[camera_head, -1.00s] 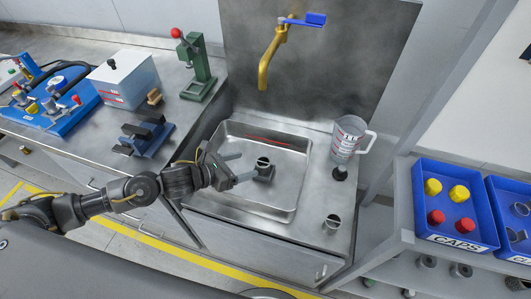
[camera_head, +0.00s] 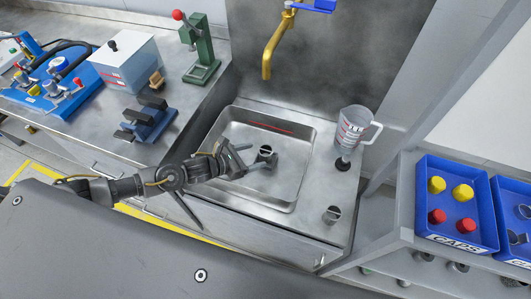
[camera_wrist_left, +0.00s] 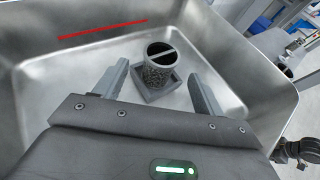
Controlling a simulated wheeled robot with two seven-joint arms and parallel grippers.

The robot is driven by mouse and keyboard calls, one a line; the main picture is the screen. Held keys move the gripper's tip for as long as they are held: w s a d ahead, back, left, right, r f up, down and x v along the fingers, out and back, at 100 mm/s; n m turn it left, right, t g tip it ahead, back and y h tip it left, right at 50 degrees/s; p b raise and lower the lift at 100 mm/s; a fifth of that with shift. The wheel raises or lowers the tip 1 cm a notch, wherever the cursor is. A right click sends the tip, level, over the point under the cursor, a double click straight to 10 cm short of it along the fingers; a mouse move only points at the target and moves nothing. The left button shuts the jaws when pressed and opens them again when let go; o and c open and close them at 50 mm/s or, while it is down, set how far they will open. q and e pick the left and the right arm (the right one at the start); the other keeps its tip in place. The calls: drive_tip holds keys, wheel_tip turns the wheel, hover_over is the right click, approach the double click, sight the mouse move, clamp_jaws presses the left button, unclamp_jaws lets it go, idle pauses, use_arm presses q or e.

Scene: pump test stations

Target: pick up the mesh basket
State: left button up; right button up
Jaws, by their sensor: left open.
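The mesh basket (camera_head: 265,151) is a small dark cylinder with a bar across its open top. It stands upright in a square grey holder on the floor of the steel sink (camera_head: 291,195). In the left wrist view the basket (camera_wrist_left: 159,73) shows its mesh side, beyond and between my fingertips. My left gripper (camera_head: 254,157) is open and empty, reaching into the sink from the left. In the left wrist view its two fingers (camera_wrist_left: 158,82) are spread wide, with the basket apart from both. My right gripper is not in view.
A brass faucet (camera_head: 274,47) rises behind the sink. A blue caps bin (camera_head: 451,238) is at right. A blue-grey fixture (camera_head: 149,121) and green press (camera_head: 201,55) stand at left.

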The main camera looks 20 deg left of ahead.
sight(265, 152)
use_arm(q)
drive_tip(key=shift+w+d+f, duration=0.15)
drive_tip(key=shift+w+d, duration=0.4)
drive_tip(key=shift+w, duration=0.05)
drive_tip(key=p+x, duration=0.1)
drive_tip(key=x, duration=0.3)
drive_tip(key=shift+f, duration=0.2)
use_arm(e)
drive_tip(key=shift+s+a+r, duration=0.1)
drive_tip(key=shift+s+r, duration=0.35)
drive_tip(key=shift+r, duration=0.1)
use_arm(q)
drive_tip(key=c, duration=1.1)
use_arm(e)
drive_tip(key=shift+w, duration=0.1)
use_arm(q)
drive_tip(key=shift+r, duration=0.1)
